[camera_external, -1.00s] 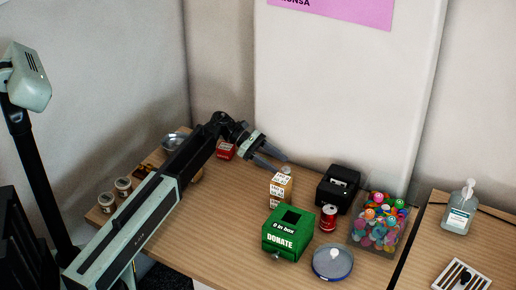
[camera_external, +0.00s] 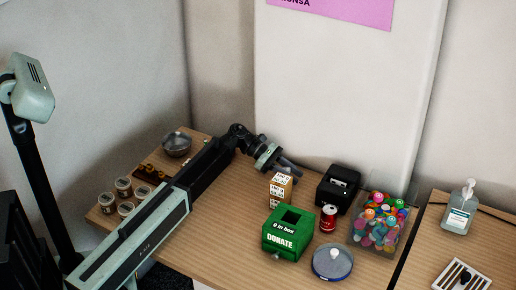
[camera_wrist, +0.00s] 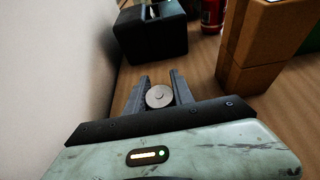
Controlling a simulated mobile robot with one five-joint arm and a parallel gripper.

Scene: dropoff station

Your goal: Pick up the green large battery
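A small cylinder with a round silver top (camera_wrist: 159,96) stands between my gripper's fingers in the wrist view; I see it from above. Its sides are hidden, so no green shows, but it is where the battery would be. My gripper (camera_wrist: 159,86) has one finger on each side of it, apart, with a narrow gap on the right. Whether the left finger touches is unclear. In the external view my gripper (camera_external: 288,169) is low over the table, behind the white-and-orange carton, and hides the cylinder.
The carton (camera_external: 280,188) stands close in front of my gripper. The wall (camera_wrist: 50,70) is close on the left.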

